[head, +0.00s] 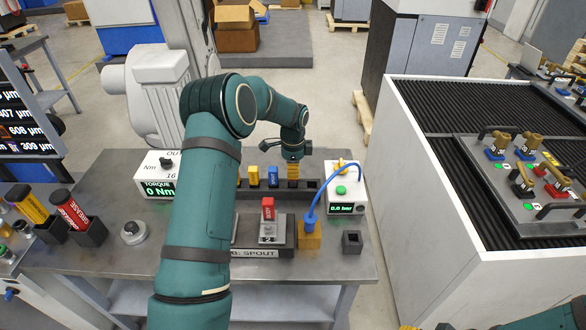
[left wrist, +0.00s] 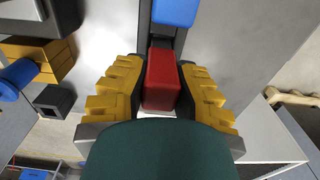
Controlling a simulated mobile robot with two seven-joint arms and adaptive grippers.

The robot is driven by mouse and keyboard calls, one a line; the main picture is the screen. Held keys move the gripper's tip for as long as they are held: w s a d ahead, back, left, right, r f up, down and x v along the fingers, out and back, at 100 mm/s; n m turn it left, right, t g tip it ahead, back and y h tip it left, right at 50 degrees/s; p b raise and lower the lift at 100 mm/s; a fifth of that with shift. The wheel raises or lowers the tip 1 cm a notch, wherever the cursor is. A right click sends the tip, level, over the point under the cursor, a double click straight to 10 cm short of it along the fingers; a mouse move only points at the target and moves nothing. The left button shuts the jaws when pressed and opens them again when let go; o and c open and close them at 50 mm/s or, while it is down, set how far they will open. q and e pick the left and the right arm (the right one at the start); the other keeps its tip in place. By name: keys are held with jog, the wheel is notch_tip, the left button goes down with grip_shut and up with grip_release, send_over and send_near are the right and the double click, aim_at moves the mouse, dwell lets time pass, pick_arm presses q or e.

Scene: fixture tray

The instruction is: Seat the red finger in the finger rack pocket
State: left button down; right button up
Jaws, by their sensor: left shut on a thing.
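The red finger (left wrist: 160,80) is a red block between the yellow-padded fingers of my left gripper (left wrist: 161,92) in the left wrist view. The gripper is shut on it. In the head view my left gripper (head: 293,178) points down over the right part of the dark finger rack (head: 312,185), and its fingers hide the red finger. A yellow finger (head: 254,175) and a blue finger (head: 272,176) stand in the rack to its left. The rack (left wrist: 163,42) also shows in the wrist view. I cannot tell how deep the red finger sits.
A grey stand labelled SPOUT (head: 262,253) with a red-topped part (head: 268,209) is in front of the rack. A yellow block (head: 309,238) with a blue hose leads to a pressure box (head: 345,195) at right. A dark square holder (head: 352,242) stands nearby. My left arm crosses the table.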

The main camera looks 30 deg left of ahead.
pick_arm(q)
jog(key=shift+f+b, duration=0.6)
jog(key=shift+f, duration=0.35)
jog(key=c, duration=0.8)
grip_release()
jog(key=shift+c, duration=0.2)
notch_tip(320, 180, up, 12)
jog(key=shift+r, duration=0.1)
